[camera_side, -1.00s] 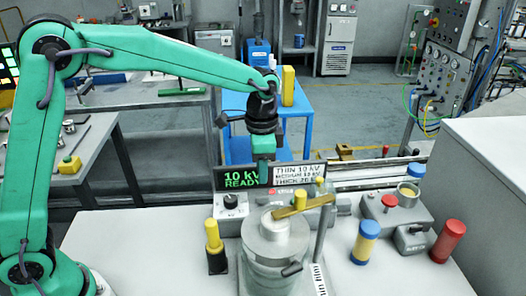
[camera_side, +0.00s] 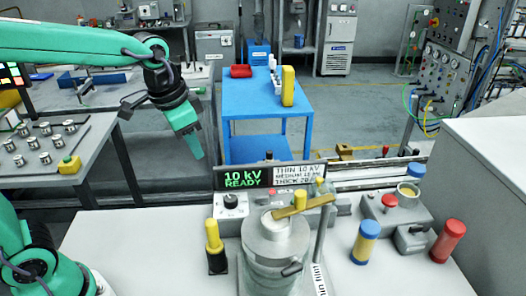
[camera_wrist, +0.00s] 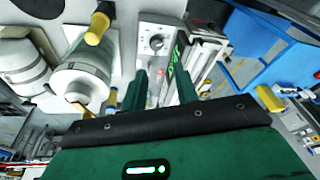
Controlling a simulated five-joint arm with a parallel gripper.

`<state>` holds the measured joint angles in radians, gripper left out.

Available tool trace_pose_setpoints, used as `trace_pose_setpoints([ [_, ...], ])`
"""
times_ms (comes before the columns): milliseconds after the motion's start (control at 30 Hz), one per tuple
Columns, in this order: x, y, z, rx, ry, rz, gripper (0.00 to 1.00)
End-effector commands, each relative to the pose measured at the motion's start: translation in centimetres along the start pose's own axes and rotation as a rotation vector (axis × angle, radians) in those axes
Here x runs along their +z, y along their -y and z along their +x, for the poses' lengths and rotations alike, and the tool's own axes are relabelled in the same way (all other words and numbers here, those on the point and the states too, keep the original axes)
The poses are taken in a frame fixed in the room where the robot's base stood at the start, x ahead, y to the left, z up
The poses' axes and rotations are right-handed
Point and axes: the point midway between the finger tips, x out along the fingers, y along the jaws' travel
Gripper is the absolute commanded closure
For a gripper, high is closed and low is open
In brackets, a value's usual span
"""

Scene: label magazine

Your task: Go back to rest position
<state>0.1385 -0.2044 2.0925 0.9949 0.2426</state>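My gripper (camera_side: 194,148) is in the air at the left of the side view, tilted down, apart from the white bench (camera_side: 130,240) and left of the display. In the wrist view its two green fingers (camera_wrist: 160,88) stand apart with nothing between them. The control box with a black knob (camera_side: 230,203) shows beyond the fingers in the wrist view (camera_wrist: 155,42). The display (camera_side: 245,179) reads 10 kV READY.
A metal cylinder with a brass bar (camera_side: 275,240) stands on the bench. A blue table (camera_side: 245,105) stands behind. Space around my gripper is clear.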

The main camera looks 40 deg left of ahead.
Motion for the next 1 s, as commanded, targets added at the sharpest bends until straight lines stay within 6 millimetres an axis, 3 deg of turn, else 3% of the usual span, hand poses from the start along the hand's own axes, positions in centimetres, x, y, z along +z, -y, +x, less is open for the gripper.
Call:
trace_pose_setpoints([
  [300, 5.8, 0.5, -2.3, -0.040, -0.103, -0.170, 0.70],
  [600, 10.5, 0.3, -2.7, -0.069, -0.192, -0.313, 0.70],
  [800, 12.0, 0.2, -2.5, -0.078, -0.223, -0.362, 0.70],
  [1000, 12.3, 0.1, -2.4, -0.079, -0.226, -0.372, 0.70],
])
